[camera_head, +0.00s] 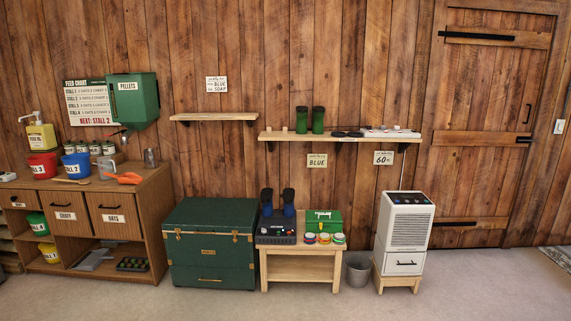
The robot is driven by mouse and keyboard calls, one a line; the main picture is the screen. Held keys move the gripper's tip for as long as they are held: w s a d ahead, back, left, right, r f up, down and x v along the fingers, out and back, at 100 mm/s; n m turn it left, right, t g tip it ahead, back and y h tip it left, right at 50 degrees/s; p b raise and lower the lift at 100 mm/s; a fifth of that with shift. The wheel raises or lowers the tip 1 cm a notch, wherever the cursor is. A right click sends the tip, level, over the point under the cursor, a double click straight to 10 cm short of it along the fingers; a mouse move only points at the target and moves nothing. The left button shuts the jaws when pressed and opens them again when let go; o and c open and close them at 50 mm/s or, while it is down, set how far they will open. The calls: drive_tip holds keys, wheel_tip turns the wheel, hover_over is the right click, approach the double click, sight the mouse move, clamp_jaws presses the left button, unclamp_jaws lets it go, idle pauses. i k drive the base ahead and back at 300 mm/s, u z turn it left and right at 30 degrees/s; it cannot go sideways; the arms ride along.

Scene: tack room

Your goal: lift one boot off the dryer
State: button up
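A boot dryer (276,238), a dark box with a front panel, stands on the left part of a low wooden table (300,252). Two dark boots are on top of it, a left boot (267,201) and a right boot (289,202), side by side. Their upper parts look black and their lower parts bluish. My gripper is not in view.
A green trunk (211,243) stands left of the table, close to it. A green box (323,221) and small jars (324,238) share the tabletop. A bucket (358,268) and a white appliance (404,229) stand right. A shelf (283,136) with green boots (318,119) hangs above. The front floor is clear.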

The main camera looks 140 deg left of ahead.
sight(266, 194)
drive_tip(key=u, duration=4.4)
